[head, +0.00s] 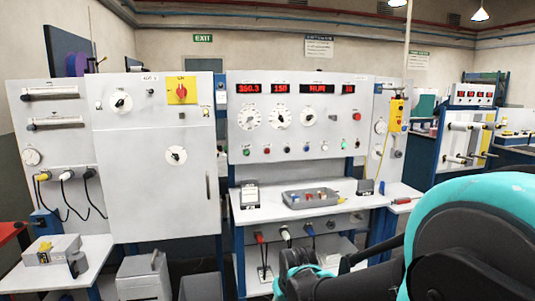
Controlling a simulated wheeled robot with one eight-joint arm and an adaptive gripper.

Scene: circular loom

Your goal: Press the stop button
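The control panel (300,83) of the loom stands upright ahead, with a lower row of small round buttons. Another red button (357,116) sits higher at the panel's right side, above a green one (344,144). Labels are too small to read, so I cannot tell which is the stop button. My teal and black arm fills the lower right, well apart from the panel. I cannot make out my gripper's fingers.
A white shelf (270,210) juts out below the panel, bearing a grey tray (292,202) of small parts. A yellow box with a red rotary switch (182,91) is on the left cabinet (140,200). A yellow pendant (396,108) hangs at right.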

